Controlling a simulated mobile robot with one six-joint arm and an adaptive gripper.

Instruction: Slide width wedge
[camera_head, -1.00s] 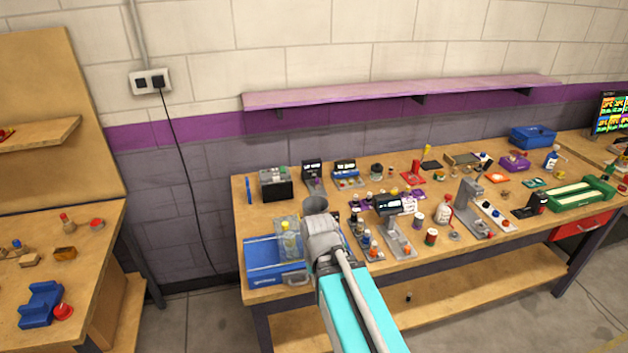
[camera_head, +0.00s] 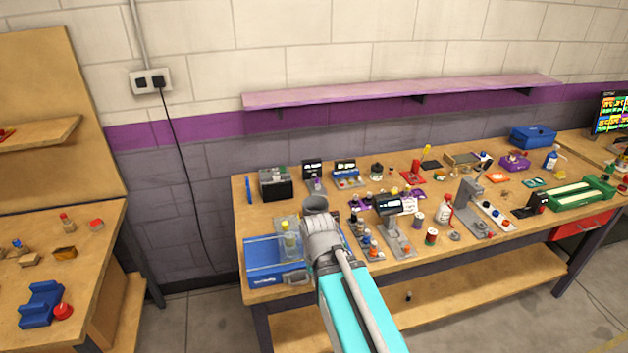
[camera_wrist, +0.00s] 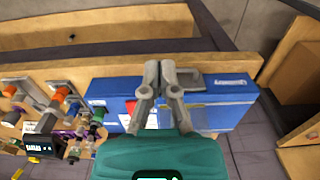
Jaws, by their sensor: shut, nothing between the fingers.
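My gripper (camera_wrist: 160,72) is shut and empty in the wrist view, with its two fingers close together. It is over a blue box (camera_wrist: 225,112) with a grey handle (camera_wrist: 190,79) on its near side. The same blue box (camera_head: 262,279) is at the bench's left front corner in the head view, where my arm hides the gripper and part of the box. A red and white patch shows between the fingers, partly hidden. I cannot make out a width wedge. A long green fixture with a pale slot (camera_head: 570,196) lies at the bench's right end.
The wooden bench (camera_head: 262,200) is crowded with small bottles, stands and devices right of my arm. A grey stand (camera_head: 470,200) rises mid-bench. A purple shelf (camera_head: 400,92) hangs above. Another wooden table (camera_head: 85,250) stands left, with a floor gap between.

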